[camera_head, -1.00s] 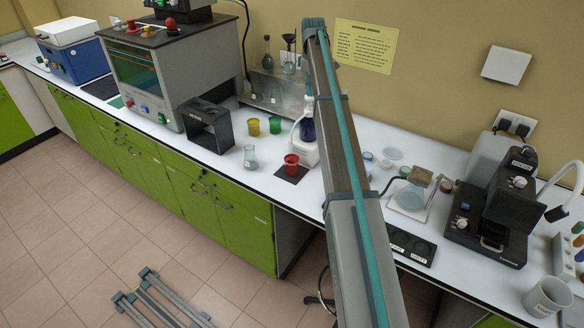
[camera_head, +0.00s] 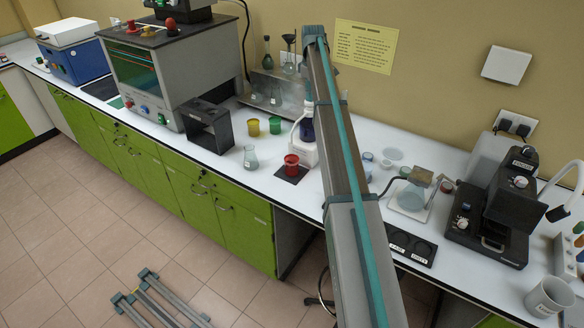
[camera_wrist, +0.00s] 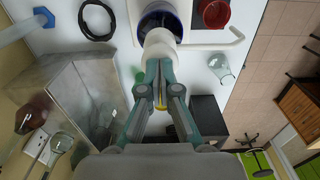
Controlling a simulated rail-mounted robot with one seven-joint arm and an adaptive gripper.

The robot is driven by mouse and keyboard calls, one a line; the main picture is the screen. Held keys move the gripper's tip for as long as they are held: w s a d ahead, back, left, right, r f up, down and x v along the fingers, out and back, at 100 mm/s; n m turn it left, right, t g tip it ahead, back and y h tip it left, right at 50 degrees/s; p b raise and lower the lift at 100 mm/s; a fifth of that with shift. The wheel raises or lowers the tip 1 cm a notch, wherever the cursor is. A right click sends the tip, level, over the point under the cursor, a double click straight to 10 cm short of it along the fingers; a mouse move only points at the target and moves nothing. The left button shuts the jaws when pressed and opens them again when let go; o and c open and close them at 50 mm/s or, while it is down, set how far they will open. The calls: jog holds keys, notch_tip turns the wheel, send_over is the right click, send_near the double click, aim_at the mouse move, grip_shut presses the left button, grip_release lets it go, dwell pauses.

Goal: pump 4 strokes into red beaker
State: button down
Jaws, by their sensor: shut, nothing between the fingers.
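The red beaker (camera_head: 291,165) stands on a small dark mat on the bench. It also shows at the top of the wrist view (camera_wrist: 214,12). Beside it is a white bottle (camera_head: 303,151) with a dark blue part, partly hidden behind my arm in the head view. In the wrist view, its white pump head (camera_wrist: 160,44) has a spout (camera_wrist: 215,45) reaching right, with its bent tip near the red beaker. My gripper (camera_wrist: 160,66) is shut and empty, with its fingertips at the pump head; I cannot tell whether they touch. The head view does not show my fingers.
Yellow (camera_head: 253,127) and green (camera_head: 275,125) beakers stand behind the red one. A glass flask (camera_head: 250,157) stands to its left, near a black open frame (camera_head: 208,125). A metal rack (camera_head: 275,92) with glassware is at the wall. A black machine (camera_head: 495,207) stands at the right.

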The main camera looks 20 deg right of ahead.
jog(key=shift+r+p, duration=0.95)
jog(key=shift+r, duration=1.15)
jog(key=shift+r, duration=0.1)
jog(key=shift+r+p, duration=0.5)
jog(key=shift+r, duration=0.45)
notch_tip(320, 180, up, 4)
jog(key=shift+f, duration=0.1)
